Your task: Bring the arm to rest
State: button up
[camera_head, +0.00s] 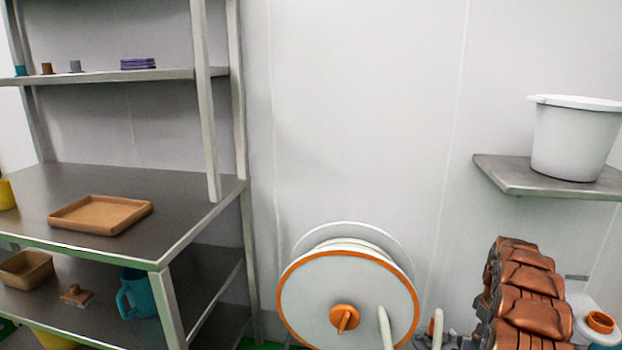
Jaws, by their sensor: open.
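My gripper and my arm cannot be made out in the head view. A steel shelving rack (205,228) stands on the left. To its right a white reel with an orange rim (345,290) stands low against the wall.
A tan tray (100,214) lies on the rack's middle level. A brown bin (26,269) and a teal jug (137,295) are below. Copper-coloured machinery (525,295) stands at the lower right, under a wall shelf (515,177) with a white bucket (575,140). The wall between is bare.

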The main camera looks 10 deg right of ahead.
jog(key=s+a+r+m, duration=0.1)
jog(key=s+a+r, duration=0.2)
jog(key=a+r, duration=0.45)
jog(key=s+a+r+g, duration=0.1)
jog(key=s+a+r, duration=0.3)
jog(key=a, duration=0.6)
jog(key=s+a+r+m, duration=0.1)
jog(key=s+a+r, duration=0.2)
jog(key=a+r, duration=0.45)
jog(key=s+a+r+m+g, duration=0.1)
jog(key=s+a, duration=0.4)
jog(key=s, duration=0.4)
jog(key=s+a+m, duration=0.1)
jog(key=s+a, duration=0.5)
jog(key=s, duration=0.4)
jog(key=s+a+r+m+g, duration=0.1)
jog(key=s+a, duration=0.4)
jog(key=s, duration=0.4)
notch_tip(320, 180, up, 26)
jog(key=t+p, duration=0.1)
jog(key=p, duration=2.4)
jog(key=shift+s, duration=0.45)
